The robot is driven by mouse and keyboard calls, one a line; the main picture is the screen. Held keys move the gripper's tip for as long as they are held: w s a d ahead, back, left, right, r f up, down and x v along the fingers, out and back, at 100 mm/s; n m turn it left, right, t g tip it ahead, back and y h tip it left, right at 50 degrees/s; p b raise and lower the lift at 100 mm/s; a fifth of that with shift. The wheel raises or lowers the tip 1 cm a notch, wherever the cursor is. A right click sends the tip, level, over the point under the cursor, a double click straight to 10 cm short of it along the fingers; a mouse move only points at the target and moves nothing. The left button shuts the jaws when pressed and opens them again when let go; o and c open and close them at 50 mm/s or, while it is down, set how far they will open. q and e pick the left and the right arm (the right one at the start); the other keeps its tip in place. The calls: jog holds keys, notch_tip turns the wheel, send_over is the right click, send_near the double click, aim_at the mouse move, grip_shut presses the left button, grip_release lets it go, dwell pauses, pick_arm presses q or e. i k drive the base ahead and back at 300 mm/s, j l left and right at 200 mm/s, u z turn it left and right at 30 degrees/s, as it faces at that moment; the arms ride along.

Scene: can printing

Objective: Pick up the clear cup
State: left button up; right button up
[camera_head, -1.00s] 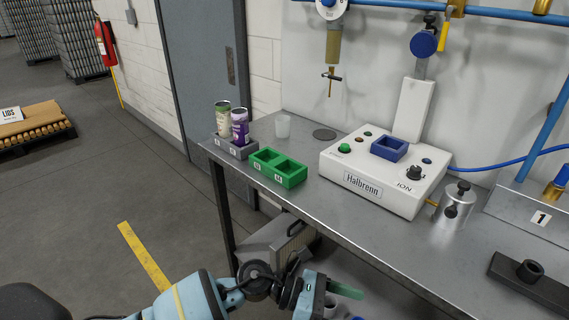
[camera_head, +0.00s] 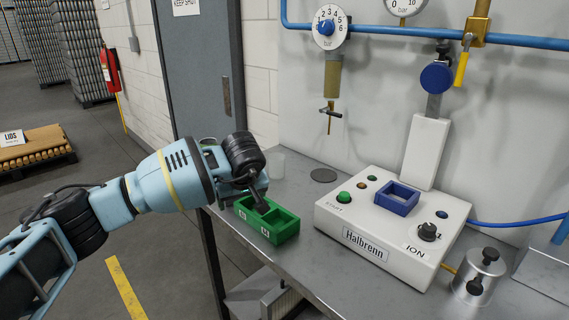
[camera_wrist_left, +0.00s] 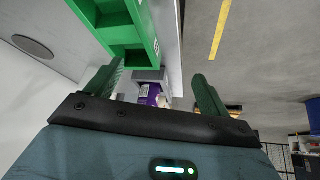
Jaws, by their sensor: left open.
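The clear cup (camera_head: 277,165) stands upright on the metal table (camera_head: 318,208), just behind my left gripper in the head view. It is frosted and pale, with its left side close to the gripper's outline. I cannot make it out in the left wrist view. My left gripper (camera_head: 256,190) is over the table's left end, above the green two-slot holder (camera_head: 283,229). In the left wrist view the fingers (camera_wrist_left: 155,88) are wide apart with nothing held between them. My right gripper is in neither view.
A purple can (camera_wrist_left: 148,94) in a grey holder (camera_wrist_left: 151,75) shows beyond the fingers in the left wrist view; my arm mostly hides these in the head view. A white machine (camera_head: 372,228) stands right of the green holder. A dark disc (camera_head: 323,175) lies behind.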

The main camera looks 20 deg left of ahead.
aim_at(277, 167)
jog(key=i, duration=0.95)
